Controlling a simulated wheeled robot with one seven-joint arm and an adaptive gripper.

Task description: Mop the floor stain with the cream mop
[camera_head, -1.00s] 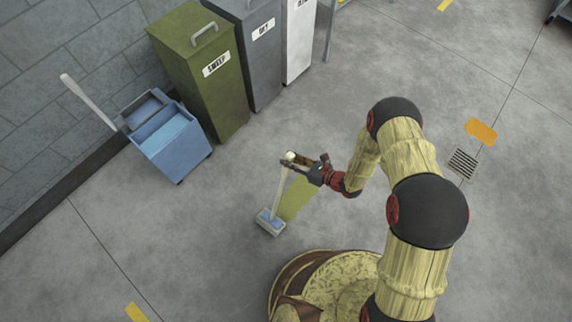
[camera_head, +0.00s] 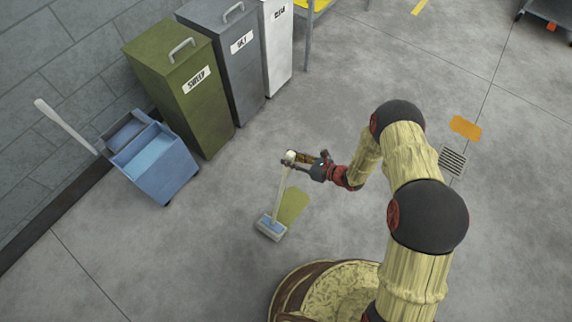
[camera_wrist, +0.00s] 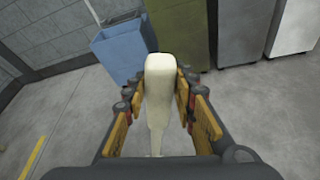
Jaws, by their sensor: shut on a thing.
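The cream mop (camera_head: 283,188) stands nearly upright, with its blue and grey head (camera_head: 270,227) down at the floor. My gripper (camera_head: 298,161) is shut on the top of its handle. In the wrist view the pale handle (camera_wrist: 158,90) sits between the two orange-padded fingers. The floor stain (camera_head: 292,207) is a flat yellow-green patch just right of the mop head. The mop head is at the stain's lower left edge; I cannot tell whether it overlaps the stain.
A blue mop bucket (camera_head: 158,165) with a white handle stands at the left. Olive (camera_head: 185,95), grey (camera_head: 235,60) and white (camera_head: 279,45) bins line the wall. A floor drain (camera_head: 452,162) and an orange patch (camera_head: 465,127) lie at the right. Floor around the stain is clear.

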